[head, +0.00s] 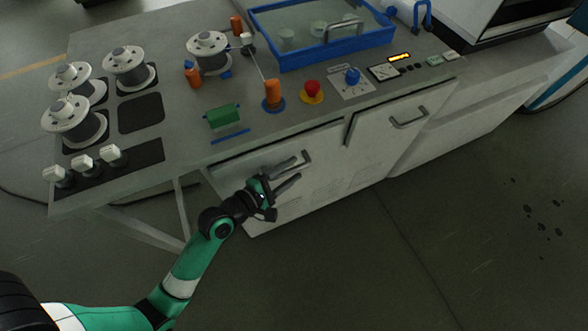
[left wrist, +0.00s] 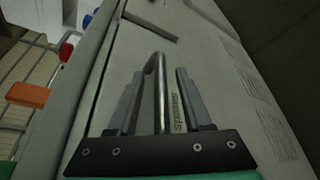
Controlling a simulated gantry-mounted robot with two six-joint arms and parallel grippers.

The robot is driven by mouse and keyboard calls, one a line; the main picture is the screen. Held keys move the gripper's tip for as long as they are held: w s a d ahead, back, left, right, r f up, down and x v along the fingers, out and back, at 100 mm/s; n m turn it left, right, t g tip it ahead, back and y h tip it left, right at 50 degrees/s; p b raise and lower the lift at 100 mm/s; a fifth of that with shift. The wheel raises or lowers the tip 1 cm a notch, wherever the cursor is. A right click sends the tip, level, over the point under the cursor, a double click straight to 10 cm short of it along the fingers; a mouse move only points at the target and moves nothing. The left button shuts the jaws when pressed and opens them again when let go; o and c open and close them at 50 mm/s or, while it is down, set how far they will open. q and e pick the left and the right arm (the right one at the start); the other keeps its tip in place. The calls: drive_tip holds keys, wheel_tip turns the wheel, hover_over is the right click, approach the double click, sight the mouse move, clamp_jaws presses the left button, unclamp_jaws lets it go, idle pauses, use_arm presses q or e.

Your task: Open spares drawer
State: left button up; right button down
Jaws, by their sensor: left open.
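The spares drawer (head: 325,180) is the left pale front under the bench top, and it looks shut. Its metal bar handle (head: 307,158) sits near its top edge. My left gripper (head: 300,169) is at this handle with its fingers apart. In the left wrist view the handle (left wrist: 159,80) runs between the two open fingers (left wrist: 160,73), with a gap visible on each side. Small dark lettering (left wrist: 179,112) is on the drawer front beside the handle, partly hidden by a finger. My right gripper is not in view.
A second front to the right has its own handle (head: 409,118). The bench top carries wire spools (head: 128,68), a green roller (head: 222,116), a red stop button (head: 312,89) and a blue-rimmed tray (head: 290,64). The floor (head: 340,270) before the drawer is clear.

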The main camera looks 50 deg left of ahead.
use_arm(q)
drive_tip(key=shift+w+f, duration=0.15)
drive_tip(key=shift+w, duration=0.5)
clamp_jaws()
idle(0.9)
